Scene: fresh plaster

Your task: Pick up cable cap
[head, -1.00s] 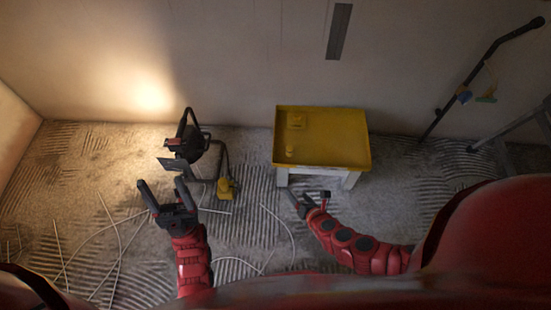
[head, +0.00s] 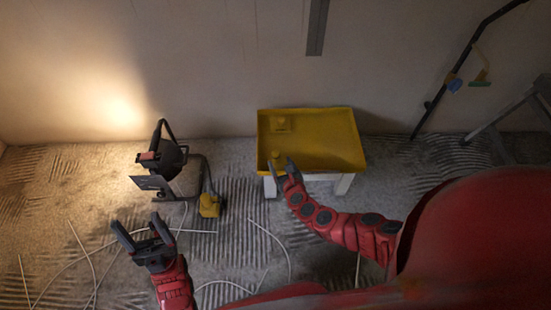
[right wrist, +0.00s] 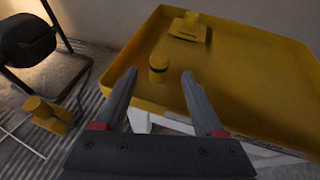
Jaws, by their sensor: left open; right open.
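My right gripper (head: 281,165) is open at the tray's front edge. My left gripper (head: 140,230) is open and empty over the floor at the left.
Another yellow piece (right wrist: 188,27) on a flat base sits further back on the tray. A black work lamp (head: 165,160) and a yellow block-like object (head: 210,205) stand on the floor to the left. White cables (head: 85,255) lie loose. A ladder (head: 510,105) stands at the right.

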